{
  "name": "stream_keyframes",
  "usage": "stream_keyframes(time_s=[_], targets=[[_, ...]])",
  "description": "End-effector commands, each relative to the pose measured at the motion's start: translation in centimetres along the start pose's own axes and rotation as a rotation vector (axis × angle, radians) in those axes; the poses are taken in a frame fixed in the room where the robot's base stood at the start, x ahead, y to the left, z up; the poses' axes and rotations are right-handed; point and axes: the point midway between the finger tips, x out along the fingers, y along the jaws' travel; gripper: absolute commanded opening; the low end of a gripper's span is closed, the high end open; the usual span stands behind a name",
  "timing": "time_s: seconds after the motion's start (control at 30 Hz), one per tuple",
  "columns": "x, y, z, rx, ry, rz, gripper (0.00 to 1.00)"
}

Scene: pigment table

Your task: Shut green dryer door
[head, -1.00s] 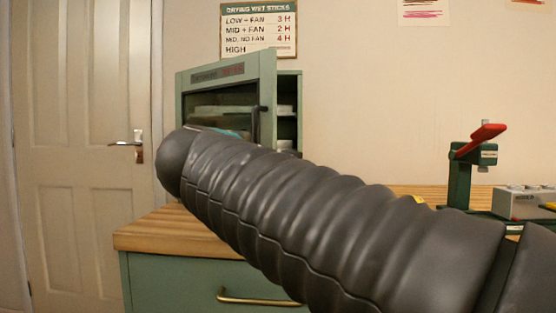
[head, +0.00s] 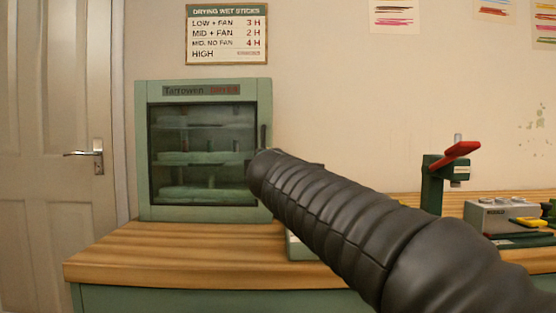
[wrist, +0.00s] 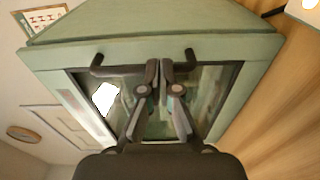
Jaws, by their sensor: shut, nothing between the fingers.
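The green dryer (head: 205,213) stands on the wooden counter at the left in the head view. Its glass-fronted door (head: 142,150) faces me and looks flush with the cabinet, with no gap visible. The dark bar handle (head: 263,138) is at the door's right edge, its lower part hidden by my arm. In the wrist view, my gripper (wrist: 160,68) is shut and empty, its fingertips right at the handle (wrist: 112,71) and in front of the door. I cannot tell whether they touch. In the head view my sleeved arm hides the gripper.
The wooden counter (head: 160,250) is clear in front of the dryer. A green stand with a red lever (head: 461,151) and a grey box (head: 492,216) are at the right. A small pale green object is partly hidden under my arm. A white door (head: 50,150) is at left.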

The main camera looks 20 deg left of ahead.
Motion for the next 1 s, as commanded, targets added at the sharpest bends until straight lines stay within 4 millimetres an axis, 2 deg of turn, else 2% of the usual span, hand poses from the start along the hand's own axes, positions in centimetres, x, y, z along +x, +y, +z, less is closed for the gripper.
stream_keyframes(time_s=[0.2, 0.7, 0.87, 1.0], targets=[[1.2, 0.0, -0.1, 0.001, 0.006, -0.001, 0.0], [1.5, 0.0, 0.2, 0.0, 0.002, 0.001, 0.0], [0.7, 0.0, 0.1, 0.0, 0.001, 0.002, 0.0], [-1.1, 0.0, -0.5, 0.001, 0.007, 0.005, 0.0]])
